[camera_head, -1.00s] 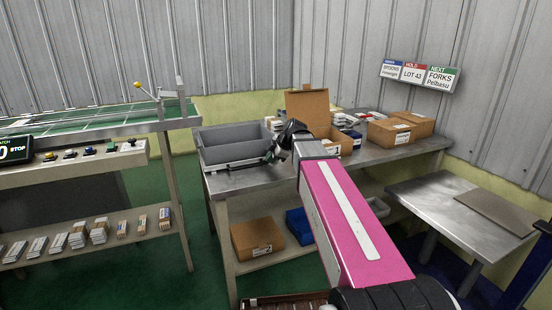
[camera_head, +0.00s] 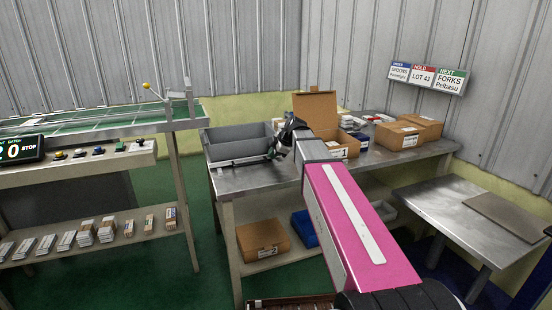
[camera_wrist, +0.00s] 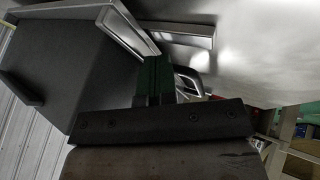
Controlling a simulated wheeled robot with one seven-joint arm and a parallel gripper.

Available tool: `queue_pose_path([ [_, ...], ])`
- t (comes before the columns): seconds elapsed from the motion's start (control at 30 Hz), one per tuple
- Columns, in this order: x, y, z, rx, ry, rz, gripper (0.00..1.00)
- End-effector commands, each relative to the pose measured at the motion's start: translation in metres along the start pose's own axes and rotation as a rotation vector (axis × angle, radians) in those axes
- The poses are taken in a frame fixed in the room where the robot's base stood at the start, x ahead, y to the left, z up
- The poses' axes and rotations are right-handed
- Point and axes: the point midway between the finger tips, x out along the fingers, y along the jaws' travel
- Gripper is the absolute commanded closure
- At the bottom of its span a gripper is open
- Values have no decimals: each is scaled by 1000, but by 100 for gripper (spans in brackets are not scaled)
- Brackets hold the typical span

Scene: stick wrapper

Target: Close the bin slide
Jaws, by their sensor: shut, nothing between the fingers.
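The grey bin (camera_head: 222,146) stands on the left end of the metal workbench. In the wrist view its dark wall (camera_wrist: 60,65) fills the upper left. A bright metal frame (camera_wrist: 125,30) runs along the bin's edge, and a metal bar (camera_wrist: 180,28) sticks out beside it; I cannot tell for certain which part is the slide or how far open it is. My gripper (camera_head: 272,156) is at the bin's right front corner, shut and empty. Its dark green fingers (camera_wrist: 153,75) lie close to the metal frame; contact is unclear.
An open cardboard box (camera_head: 318,115) and closed cartons (camera_head: 398,135) stand on the workbench (camera_head: 240,182) to the right. A lower metal table (camera_head: 450,215) is at the right, a conveyor stand (camera_head: 180,122) at the left. A carton (camera_head: 262,240) and a blue bin (camera_head: 304,228) sit on the lower shelf.

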Motion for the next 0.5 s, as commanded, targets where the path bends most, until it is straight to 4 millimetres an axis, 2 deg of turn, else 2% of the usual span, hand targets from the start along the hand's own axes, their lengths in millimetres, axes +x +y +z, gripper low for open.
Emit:
queue_pose_path([
  [0.03, 8, 18, 1, 0, 1, 0, 100],
  [0.5, 69, 132, 1, 0, 0, 0, 100],
])
